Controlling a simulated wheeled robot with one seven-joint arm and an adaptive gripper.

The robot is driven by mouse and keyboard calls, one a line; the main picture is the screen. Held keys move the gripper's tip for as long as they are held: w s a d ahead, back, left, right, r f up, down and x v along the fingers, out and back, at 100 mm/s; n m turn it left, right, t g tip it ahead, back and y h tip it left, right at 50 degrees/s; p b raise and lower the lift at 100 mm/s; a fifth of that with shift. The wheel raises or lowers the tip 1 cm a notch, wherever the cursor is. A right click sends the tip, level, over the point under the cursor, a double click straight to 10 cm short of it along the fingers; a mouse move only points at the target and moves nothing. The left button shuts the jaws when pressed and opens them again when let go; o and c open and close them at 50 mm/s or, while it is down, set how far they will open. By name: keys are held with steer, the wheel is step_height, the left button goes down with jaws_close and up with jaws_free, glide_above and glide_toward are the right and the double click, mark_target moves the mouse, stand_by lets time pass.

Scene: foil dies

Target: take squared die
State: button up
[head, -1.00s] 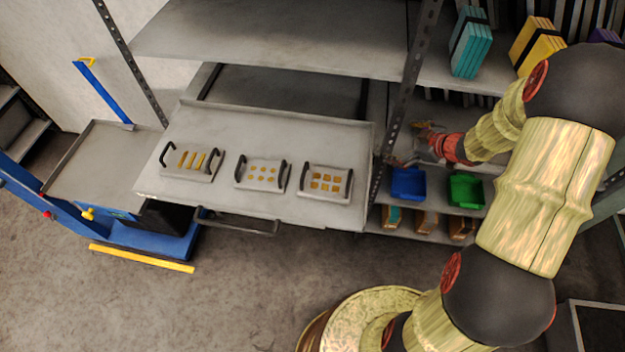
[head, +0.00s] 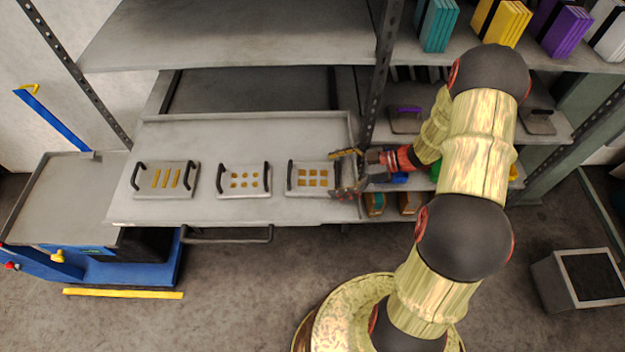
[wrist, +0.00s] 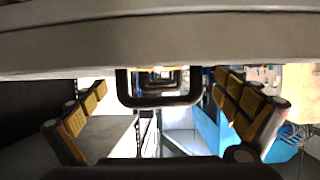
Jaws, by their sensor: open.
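The squared die (head: 312,187), a grey plate with several square gold-coloured openings and a dark handle at each side, lies rightmost of three dies on the pulled-out shelf. My gripper (head: 337,173) is open at its right side, with one finger towards the back and one towards the front. The die's right handle is largely hidden by the gripper in the head view. In the wrist view a dark handle (wrist: 160,103) shows between the spread fingers, below a grey edge. I cannot tell whether the fingers touch it.
A die with round openings (head: 244,190) and one with long slots (head: 165,192) lie to the left on the shelf (head: 240,143). A rack upright (head: 384,75) stands close behind my gripper. A blue cart (head: 70,200) is at the left.

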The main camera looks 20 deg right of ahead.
mark_target(314, 178)
steer(key=b+x, duration=0.1)
steer(key=x, duration=0.4)
steer(key=shift+w+a+f, duration=0.1)
steer(key=c, duration=0.4)
steer(key=c, duration=1.4)
steer(key=shift+c, duration=0.4)
